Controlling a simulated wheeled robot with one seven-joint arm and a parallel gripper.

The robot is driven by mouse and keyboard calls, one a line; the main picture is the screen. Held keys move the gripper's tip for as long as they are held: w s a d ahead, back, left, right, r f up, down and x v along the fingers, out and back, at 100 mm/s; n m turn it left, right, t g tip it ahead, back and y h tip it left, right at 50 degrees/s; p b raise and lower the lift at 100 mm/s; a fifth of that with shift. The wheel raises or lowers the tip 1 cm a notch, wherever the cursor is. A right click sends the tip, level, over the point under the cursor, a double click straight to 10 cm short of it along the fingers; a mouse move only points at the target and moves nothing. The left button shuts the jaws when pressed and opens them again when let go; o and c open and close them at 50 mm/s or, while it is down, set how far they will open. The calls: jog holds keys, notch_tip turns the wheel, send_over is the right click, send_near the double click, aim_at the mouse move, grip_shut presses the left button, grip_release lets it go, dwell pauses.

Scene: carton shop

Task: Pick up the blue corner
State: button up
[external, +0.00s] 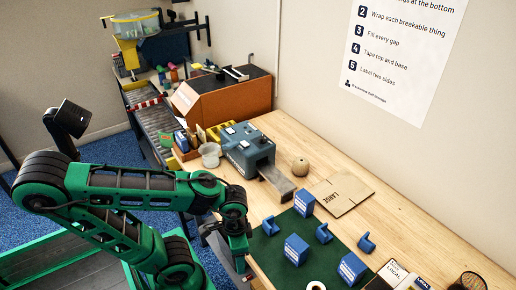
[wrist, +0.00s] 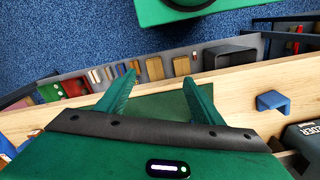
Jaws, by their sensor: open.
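Several small blue corner pieces lie on the bench in the external view: one at the left of the green mat (external: 270,225), one near its middle (external: 323,233) and one near its right edge (external: 366,242). In the wrist view a blue corner (wrist: 273,100) sits on pale wood, well right of the fingers; I cannot tell which piece it is. My gripper (wrist: 160,82) is open and empty, its two green fingers apart over the bench edge. In the external view my gripper (external: 238,250) hangs at the mat's left edge, its fingertips hard to make out.
Blue boxes (external: 296,249) stand among the corners on the green mat (external: 262,258). Behind are a flat carton (external: 341,193), a twine ball (external: 300,167) and a grey machine (external: 248,150). A white roll (external: 316,286) lies at front. A shelf with packets (wrist: 75,87) runs below the bench edge.

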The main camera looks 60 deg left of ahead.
jog(key=w+a+r+n, duration=0.3)
jog(key=w+a+n, duration=0.85)
jog(key=n, duration=0.25)
jog(key=w+a+r+n, duration=0.1)
jog(key=w+a+n, duration=0.2)
jog(key=a+n, duration=0.95)
jog(key=shift+m, duration=0.95)
jog(key=f, duration=0.3)
jog(key=a+f, duration=0.1)
jog(key=f, duration=0.2)
jog(key=a+f, duration=0.1)
jog(key=f, duration=0.3)
jog(key=shift+s+f, duration=0.1)
jog(key=c, duration=1.1)
